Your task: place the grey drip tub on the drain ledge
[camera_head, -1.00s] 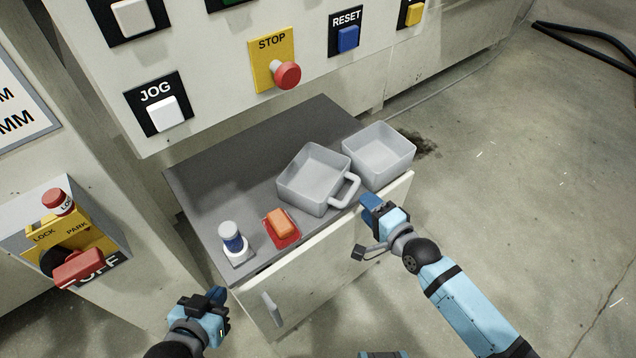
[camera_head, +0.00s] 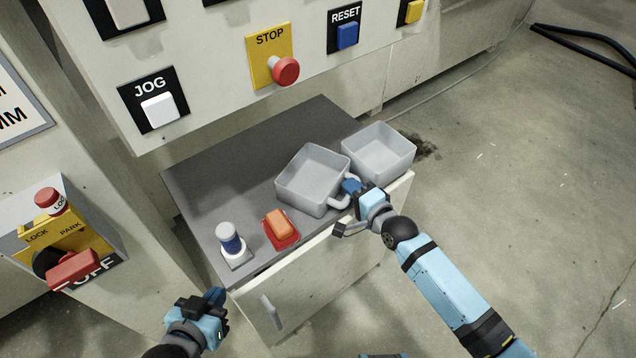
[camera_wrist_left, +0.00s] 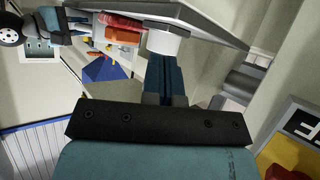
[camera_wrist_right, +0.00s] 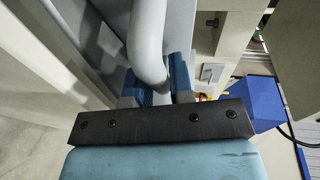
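A grey tub with a loop handle (camera_head: 312,181) stands upright on the dark grey cabinet top (camera_head: 262,137). A second grey tub (camera_head: 381,152), with no handle in view, stands beside it at the right end. I cannot tell which surface is the drain ledge. My right gripper (camera_head: 349,187) is at the first tub's handle; in the right wrist view the handle (camera_wrist_right: 148,45) passes between its fingers (camera_wrist_right: 160,82). Whether they press on it is unclear. My left gripper (camera_head: 218,296) is shut and empty, low in front of the cabinet; its fingers meet in the left wrist view (camera_wrist_left: 165,75).
A panel with buttons, including a red STOP knob (camera_head: 285,70), overhangs the back. A switch box (camera_head: 65,235) is at left. The top's back left is clear.

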